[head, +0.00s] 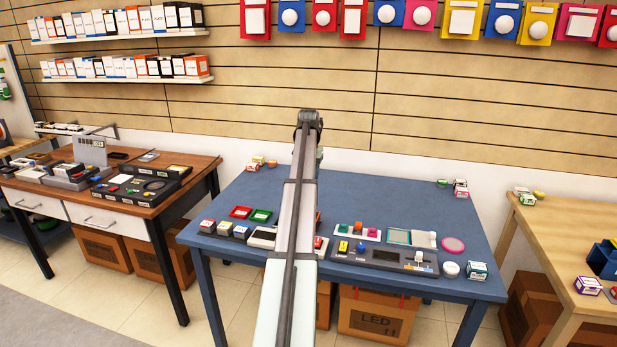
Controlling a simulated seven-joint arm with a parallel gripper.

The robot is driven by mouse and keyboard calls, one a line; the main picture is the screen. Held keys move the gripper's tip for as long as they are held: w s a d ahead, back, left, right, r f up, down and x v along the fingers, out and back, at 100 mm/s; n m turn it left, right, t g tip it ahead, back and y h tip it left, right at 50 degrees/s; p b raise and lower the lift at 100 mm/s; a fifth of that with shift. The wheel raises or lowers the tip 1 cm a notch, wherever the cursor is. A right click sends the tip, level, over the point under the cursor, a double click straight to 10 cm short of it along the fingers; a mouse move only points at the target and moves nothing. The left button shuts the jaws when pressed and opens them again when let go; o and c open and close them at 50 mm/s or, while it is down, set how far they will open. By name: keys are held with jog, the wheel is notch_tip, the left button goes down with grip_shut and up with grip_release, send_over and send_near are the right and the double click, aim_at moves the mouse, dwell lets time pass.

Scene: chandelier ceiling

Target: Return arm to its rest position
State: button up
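My arm (293,235) rises from the bottom middle of the head view and reaches out over the blue table (380,197). Its far end (309,118) shows as a dark joint above the table's back edge, in front of the slatted wall. My gripper's fingers are not visible; the arm's end hides them or they lie out of sight. Nothing held can be seen. The arm covers part of the table's middle and some items there.
The blue table carries a dark grey tray (350,256), red and green trays (250,214), a pink round lid (453,245) and several small boxes. A brown desk (185,160) stands left, a light wood table (560,235) right. The blue table's back middle is mostly clear.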

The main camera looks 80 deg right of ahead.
notch_tip(320, 180, up, 5)
jog(key=shift+f, duration=0.2)
dwell(0.3)
grip_shut()
dwell(0.4)
dwell(0.5)
dwell(0.7)
